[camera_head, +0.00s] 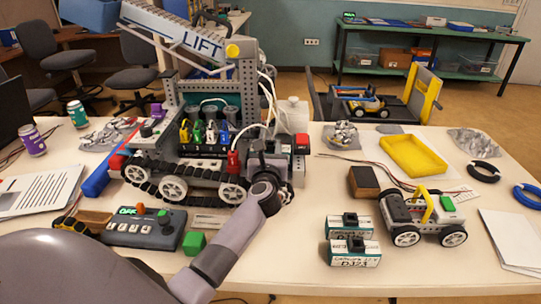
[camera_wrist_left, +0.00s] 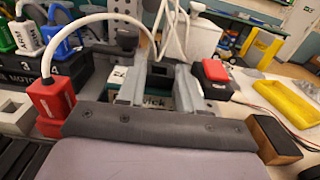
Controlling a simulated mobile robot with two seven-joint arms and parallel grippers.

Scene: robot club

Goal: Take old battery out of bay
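My left arm reaches up from the bottom left in the head view. Its gripper (camera_head: 272,165) is at the right end of the tracked robot (camera_head: 190,170), over the battery bay. In the left wrist view, the left gripper (camera_wrist_left: 160,82) has its fingers apart on either side of a dark block on the old battery (camera_wrist_left: 152,101). Part of the battery's teal label shows between and below the fingers. I cannot tell whether the fingers press on it. The rest of the battery and bay is hidden. My right gripper is not in view.
Two labelled batteries (camera_head: 355,252) stand on the table near the wheeled robot (camera_head: 422,218). A yellow tray (camera_head: 412,156) and a brown block (camera_head: 363,181) lie behind. A red plug (camera_wrist_left: 53,100) with a white cable is close to the gripper. A red-topped block (camera_wrist_left: 216,78) stands to its right.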

